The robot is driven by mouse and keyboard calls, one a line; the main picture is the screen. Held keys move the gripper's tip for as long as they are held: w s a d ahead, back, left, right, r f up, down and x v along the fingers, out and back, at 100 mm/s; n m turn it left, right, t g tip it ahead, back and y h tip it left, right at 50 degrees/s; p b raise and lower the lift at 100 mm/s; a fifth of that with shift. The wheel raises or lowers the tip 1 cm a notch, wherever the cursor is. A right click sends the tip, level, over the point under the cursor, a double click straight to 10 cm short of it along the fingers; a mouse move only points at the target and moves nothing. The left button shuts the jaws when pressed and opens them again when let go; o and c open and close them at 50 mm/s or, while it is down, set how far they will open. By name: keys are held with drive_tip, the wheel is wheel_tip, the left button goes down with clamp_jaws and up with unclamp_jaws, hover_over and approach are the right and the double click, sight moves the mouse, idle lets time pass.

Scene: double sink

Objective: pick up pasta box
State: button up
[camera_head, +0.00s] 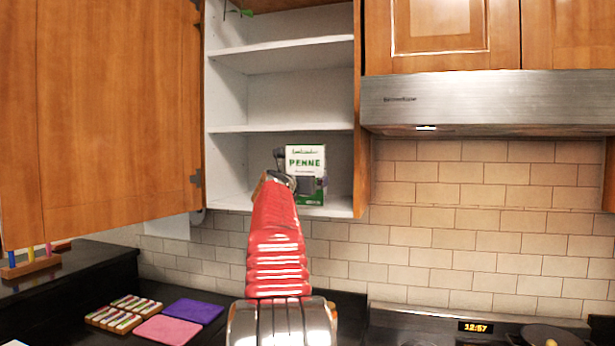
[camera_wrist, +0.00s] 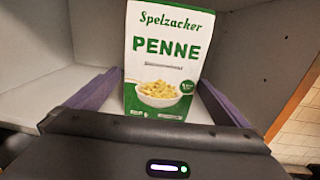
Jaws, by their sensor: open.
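The pasta box (camera_head: 307,161) is white and green with "PENNE" on its front. It stands upright on the lowest shelf of the open wall cabinet. In the wrist view the pasta box (camera_wrist: 168,62) is straight ahead, its front facing me. My gripper (camera_wrist: 162,95) is open, with one purple-lined finger on each side of the box's lower part. I cannot tell whether the fingers touch the box. In the head view my red arm reaches up to the shelf, and my gripper (camera_head: 297,184) partly covers the box's lower left.
The cabinet's shelf (camera_head: 340,207) holds the box, with side walls left and right. The open cabinet door (camera_head: 100,120) is at the left and the range hood (camera_head: 490,100) at the right. Purple (camera_head: 193,311) and pink cloths lie on the counter below.

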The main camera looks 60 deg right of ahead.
drive_tip(key=shift+d, duration=0.15)
drive_tip(key=shift+x, duration=2.5)
drive_tip(key=shift+r, duration=0.1)
drive_tip(key=c, duration=1)
drive_tip(key=shift+r, duration=0.15)
drive_tip(key=shift+c, duration=0.8)
drive_tip(key=shift+r, duration=0.2)
